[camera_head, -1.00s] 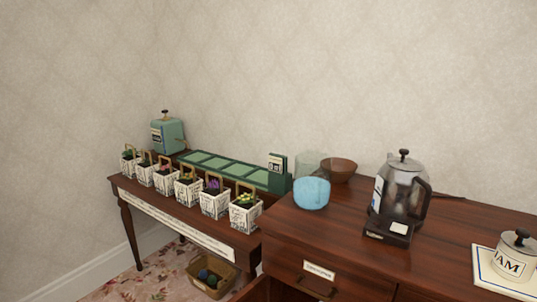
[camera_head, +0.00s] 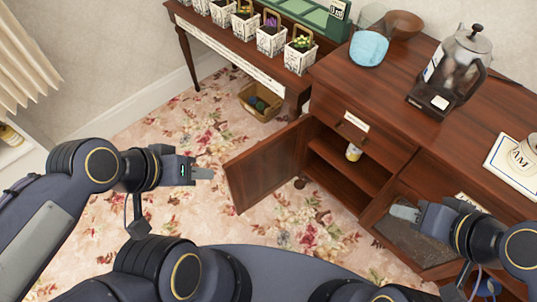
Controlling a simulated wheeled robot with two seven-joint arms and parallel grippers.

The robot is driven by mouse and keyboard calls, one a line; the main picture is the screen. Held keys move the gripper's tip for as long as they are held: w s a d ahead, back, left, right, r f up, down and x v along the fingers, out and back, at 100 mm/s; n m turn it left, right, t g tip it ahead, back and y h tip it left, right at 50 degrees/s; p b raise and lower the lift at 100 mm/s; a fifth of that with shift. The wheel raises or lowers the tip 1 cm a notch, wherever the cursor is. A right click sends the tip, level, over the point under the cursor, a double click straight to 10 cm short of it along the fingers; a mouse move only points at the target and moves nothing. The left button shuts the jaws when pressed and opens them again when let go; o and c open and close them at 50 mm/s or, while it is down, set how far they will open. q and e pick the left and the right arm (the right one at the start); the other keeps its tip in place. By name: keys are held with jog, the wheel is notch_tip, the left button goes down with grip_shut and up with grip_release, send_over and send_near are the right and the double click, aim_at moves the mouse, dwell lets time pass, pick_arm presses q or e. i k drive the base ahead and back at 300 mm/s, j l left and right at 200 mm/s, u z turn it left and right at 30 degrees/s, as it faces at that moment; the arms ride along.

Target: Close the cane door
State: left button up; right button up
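The wooden sideboard (camera_head: 333,80) stands at the right. A framed door with a grey-brown, woven-looking panel (camera_head: 420,243), which I take as the cane door, sticks out from its lower right front. It appears open, and my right arm hides part of it. My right gripper (camera_head: 404,212) is over this door's upper part; I cannot tell whether it touches. A plain wooden door (camera_head: 262,166) on the sideboard's left stands wide open. My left gripper (camera_head: 203,173) is left of that plain door, apart from it and over the carpet. The finger gaps of both grippers are unclear.
The open left compartment shows a shelf and a small jar (camera_head: 354,152). A coffee maker (camera_head: 450,70), blue bowl (camera_head: 368,48) and white canister (camera_head: 525,154) stand on top. A side table (camera_head: 245,65) holds potted plants, with a basket (camera_head: 262,102) below. Floral carpet lies clear at left.

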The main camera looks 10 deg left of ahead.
aim_at(258, 172)
jog(key=j+z, duration=0.2)
jog(key=j, duration=0.2)
jog(key=k+j+z, duration=0.2)
jog(key=j, duration=0.2)
jog(key=j+z, duration=0.15)
jog(key=j, duration=0.25)
jog(key=k+j+z, duration=0.2)
jog(key=j, duration=0.15)
jog(key=j+z, duration=0.2)
jog(key=j, duration=0.2)
jog(key=i+j+z, duration=0.1)
jog(key=j+z, duration=0.4)
jog(key=j, duration=0.2)
jog(key=j+z, duration=0.45)
jog(key=j, duration=0.3)
jog(key=k+j+z, duration=0.1)
jog(key=j, duration=0.2)
jog(key=j+z, duration=0.1)
jog(key=j, duration=0.2)
jog(key=i+j+z, duration=0.3)
jog(key=j, duration=0.35)
jog(key=i, duration=0.1)
